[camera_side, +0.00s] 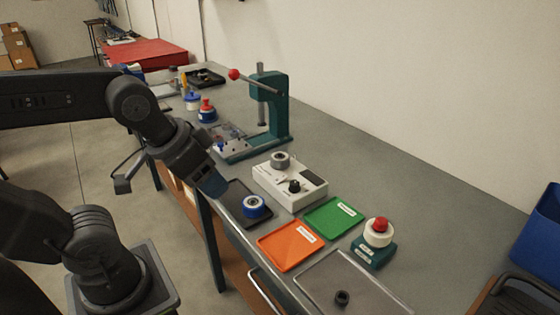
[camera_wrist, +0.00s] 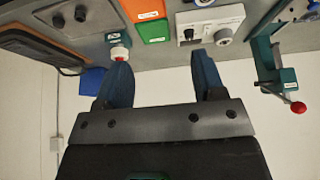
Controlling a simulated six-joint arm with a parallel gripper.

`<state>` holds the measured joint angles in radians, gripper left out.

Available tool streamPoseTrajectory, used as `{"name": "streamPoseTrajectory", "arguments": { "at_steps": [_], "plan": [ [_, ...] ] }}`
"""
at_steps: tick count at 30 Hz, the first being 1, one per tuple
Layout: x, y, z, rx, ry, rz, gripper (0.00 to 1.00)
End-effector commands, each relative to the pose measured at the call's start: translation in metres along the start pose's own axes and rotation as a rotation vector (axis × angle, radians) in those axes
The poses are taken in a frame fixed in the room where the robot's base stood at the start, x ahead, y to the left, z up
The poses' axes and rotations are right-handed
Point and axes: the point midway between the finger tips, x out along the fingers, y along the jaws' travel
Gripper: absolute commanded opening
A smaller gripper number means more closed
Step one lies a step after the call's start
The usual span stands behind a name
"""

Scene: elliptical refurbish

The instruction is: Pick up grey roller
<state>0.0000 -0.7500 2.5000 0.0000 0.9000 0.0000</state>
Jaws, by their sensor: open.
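A grey roller (camera_side: 280,160), a short ring-shaped piece, sits on top of the white instrument box (camera_side: 289,182), towards its back left corner. It also shows in the wrist view (camera_wrist: 223,36), at the lower right of the box. My gripper (camera_side: 212,183) is in front of and to the left of the box in the side view, apart from the roller. In the wrist view my gripper (camera_wrist: 162,60) has its two blue fingers spread wide with nothing between them. The side view mostly hides the gap between the fingers.
A blue roller (camera_side: 254,207) lies in a black tray (camera_side: 232,194). An orange tray (camera_side: 289,246), a green tray (camera_side: 331,218) and a red-button stand (camera_side: 377,234) are nearby. A teal press (camera_side: 272,105) rises behind the box.

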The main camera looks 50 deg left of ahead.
Motion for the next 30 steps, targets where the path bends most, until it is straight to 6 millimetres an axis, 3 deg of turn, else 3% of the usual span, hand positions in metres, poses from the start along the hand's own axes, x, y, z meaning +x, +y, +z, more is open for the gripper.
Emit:
{"name": "streamPoseTrajectory", "arguments": {
  "at_steps": [8,18,23,30],
  "plan": [
    [0.0,0.0,0.0,0.0,0.0,0.0,0.9],
    [0.002,-0.002,-0.006,0.046,-0.027,-0.018,0.91],
    [0.012,-0.012,-0.03,0.246,-0.146,-0.089,0.91],
    [0.048,-0.034,-0.084,0.668,-0.409,-0.231,0.91]
  ]
}}
